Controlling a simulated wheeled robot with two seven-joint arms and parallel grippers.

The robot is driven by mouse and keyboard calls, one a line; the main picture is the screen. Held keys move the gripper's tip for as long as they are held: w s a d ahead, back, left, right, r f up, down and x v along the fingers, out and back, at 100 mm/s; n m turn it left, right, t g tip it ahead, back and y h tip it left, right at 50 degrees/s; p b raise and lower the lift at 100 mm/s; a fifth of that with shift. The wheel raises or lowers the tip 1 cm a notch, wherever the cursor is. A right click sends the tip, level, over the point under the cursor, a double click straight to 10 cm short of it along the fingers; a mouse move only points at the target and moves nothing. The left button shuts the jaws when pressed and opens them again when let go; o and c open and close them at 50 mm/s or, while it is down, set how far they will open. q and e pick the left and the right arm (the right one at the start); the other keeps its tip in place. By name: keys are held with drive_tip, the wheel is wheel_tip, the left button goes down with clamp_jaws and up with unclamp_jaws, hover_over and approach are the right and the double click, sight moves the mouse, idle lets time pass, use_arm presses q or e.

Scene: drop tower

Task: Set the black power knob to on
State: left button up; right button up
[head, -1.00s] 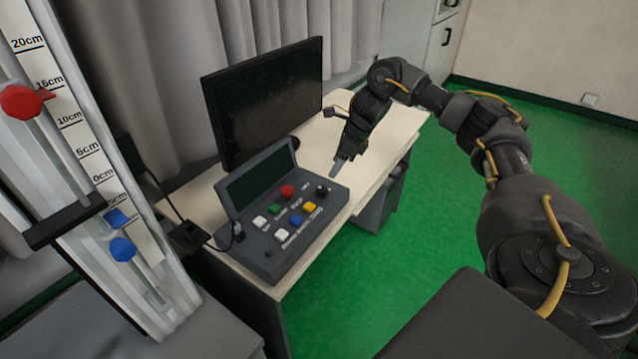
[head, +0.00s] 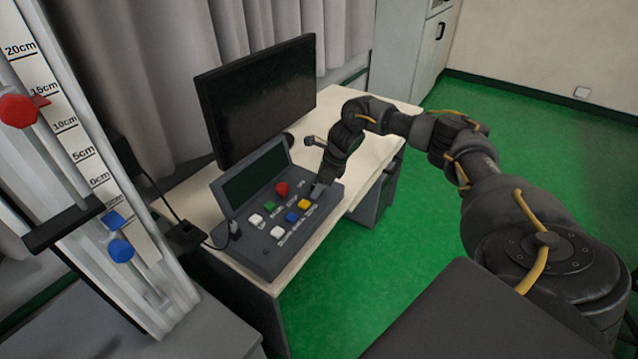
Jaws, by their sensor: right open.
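The grey control box (head: 262,255) stands on the desk, with a tilted dark screen and coloured buttons on its top. The black power knob, at the right end of the box's top, is hidden behind my right gripper, so I cannot see which way it points. My right gripper (head: 318,190) reaches down to the right end of the box. Its fingertips are at the knob's place, and it is open. Whether the fingers touch the knob I cannot tell. My left gripper is not in view.
Red (head: 282,188), green (head: 269,206), yellow (head: 304,204), blue (head: 291,217) and white buttons lie left of my gripper. A black monitor (head: 258,98) stands behind the box. A ruled drop tower (head: 84,160) stands at the left.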

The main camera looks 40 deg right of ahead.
drive_tip(key=c, duration=1)
drive_tip(key=m+p, duration=0.1)
drive_tip(key=m, duration=0.1)
drive_tip(key=m+h+p, duration=0.1)
drive_tip(key=m, duration=0.1)
drive_tip(key=shift+s+a+r+m+t+h, duration=0.1)
drive_tip(key=shift+a+r+m+t+h, duration=0.1)
drive_tip(key=shift+m+t+h, duration=0.15)
drive_tip(key=m+h+p, duration=0.1)
drive_tip(key=m+p, duration=0.2)
drive_tip(key=shift+a+m, duration=0.1)
drive_tip(key=shift+m, duration=0.25)
drive_tip(key=m+h+p, duration=0.2)
drive_tip(key=m+p, duration=0.2)
drive_tip(key=m, duration=0.1)
drive_tip(key=shift+a+r+p, duration=0.1)
drive_tip(key=shift+p, duration=0.3)
drive_tip(key=m+g+h+p, duration=0.1)
drive_tip(key=m+p, duration=0.1)
drive_tip(key=m, duration=0.1)
drive_tip(key=shift+f+m+h+p, duration=0.2)
drive_tip(key=shift+m+h+p, duration=0.15)
drive_tip(key=shift+m+p, duration=0.35)
drive_tip(key=shift+w+g, duration=0.2)
drive_tip(key=shift+g, duration=0.05)
